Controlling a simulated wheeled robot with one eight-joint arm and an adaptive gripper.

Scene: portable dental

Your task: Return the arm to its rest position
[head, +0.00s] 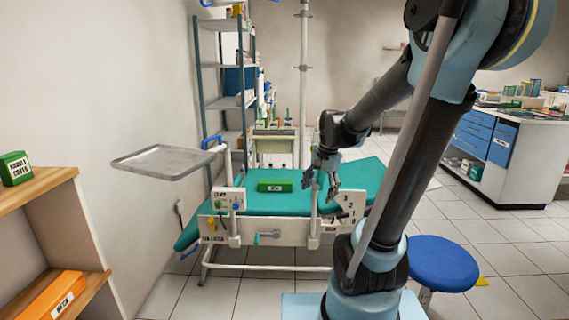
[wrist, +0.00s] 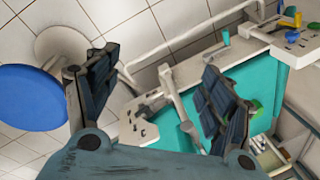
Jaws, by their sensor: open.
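My gripper (head: 322,188) hangs at the end of my arm, over the near edge of the teal dental bed (head: 350,176) in the head view. It is open and empty. In the wrist view the two dark padded fingers of my gripper (wrist: 158,95) stand wide apart, with bed frame and floor showing between them. A green labelled box (head: 275,185) lies on the bed, left of my gripper. In the wrist view a bit of green (wrist: 254,107) shows behind the right finger; I cannot tell what it is.
A metal tray (head: 163,161) on a bracket juts out at the left. A blue stool (head: 443,263) stands right of my arm. A wooden shelf (head: 40,187) holds boxes at the far left. A metal rack (head: 222,104) stands behind the bed. A counter with blue drawers (head: 474,133) stands right.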

